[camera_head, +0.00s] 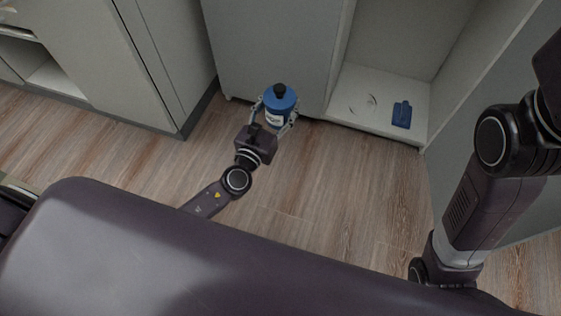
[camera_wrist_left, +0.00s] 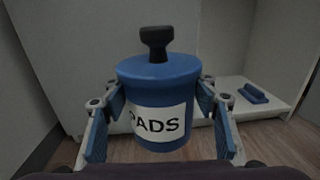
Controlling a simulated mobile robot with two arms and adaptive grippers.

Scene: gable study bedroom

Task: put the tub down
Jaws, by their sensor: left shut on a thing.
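The tub (camera_head: 279,101) is blue and round, with a black knob on its lid and a white label. In the left wrist view the tub (camera_wrist_left: 158,92) stands upright and its label reads "PADS". My left gripper (camera_head: 273,116) is shut on the tub, one finger on each side; the fingers also show in the left wrist view (camera_wrist_left: 160,125). It holds the tub in front of a pale cabinet, over the wooden floor. I cannot tell how high the tub is above the floor. My right arm shows at the right of the head view, but its gripper is out of view.
A pale open cabinet (camera_head: 350,115) has a low shelf with a blue object (camera_head: 402,114) at its right and thin dark marks at its left. The blue object also shows in the left wrist view (camera_wrist_left: 253,93). Grey cabinets (camera_head: 95,65) stand at left. Wooden floor (camera_head: 320,190) is clear.

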